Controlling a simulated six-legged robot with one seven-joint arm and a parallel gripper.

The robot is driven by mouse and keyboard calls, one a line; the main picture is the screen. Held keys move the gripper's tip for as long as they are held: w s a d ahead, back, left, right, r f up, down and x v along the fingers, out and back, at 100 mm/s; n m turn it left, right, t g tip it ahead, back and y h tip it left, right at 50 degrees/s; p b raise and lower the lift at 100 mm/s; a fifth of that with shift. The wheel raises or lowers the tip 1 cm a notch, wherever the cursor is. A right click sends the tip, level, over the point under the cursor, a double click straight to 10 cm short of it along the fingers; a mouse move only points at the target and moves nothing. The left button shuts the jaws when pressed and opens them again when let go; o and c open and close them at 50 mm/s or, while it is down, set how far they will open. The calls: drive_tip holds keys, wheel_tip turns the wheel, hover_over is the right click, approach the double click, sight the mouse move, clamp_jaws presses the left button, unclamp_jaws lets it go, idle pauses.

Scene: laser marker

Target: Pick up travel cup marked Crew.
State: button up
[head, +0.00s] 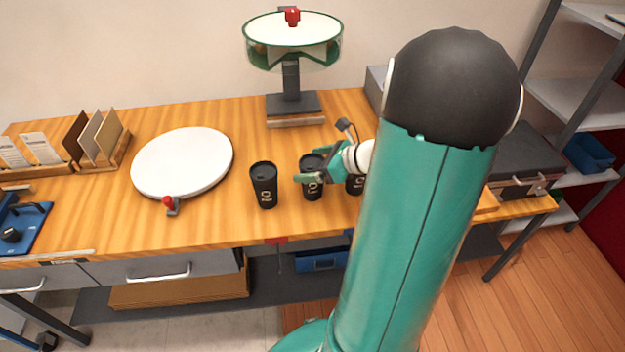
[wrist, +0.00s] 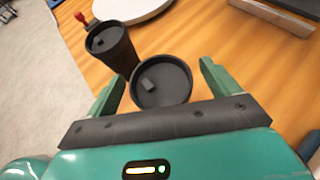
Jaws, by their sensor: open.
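Three black lidded travel cups stand upright in a row on the wooden bench: a left cup (head: 264,186), a middle cup (head: 313,190) and a right cup (head: 355,186) partly hidden by my arm. Each shows small pale markings, too small to read for certain. My gripper (head: 311,164) is open at the middle cup, with its green fingers on either side of it. In the wrist view the lid of this cup (wrist: 162,84) lies between the open fingers. The left cup (wrist: 111,47) stands close beside it, outside the fingers.
A round white turntable (head: 183,161) with a red knob is left of the cups. A green-rimmed drum on a stand (head: 291,80) is behind them. Card holders (head: 98,137) and a blue tray (head: 22,228) are far left. The bench's front edge is close to the cups.

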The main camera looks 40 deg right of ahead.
drive_tip(key=shift+w, duration=0.1)
drive_tip(key=shift+c, duration=0.2)
drive_tip(key=c, duration=0.7)
drive_tip(key=shift+c, duration=0.2)
drive_tip(key=shift+r, duration=0.1)
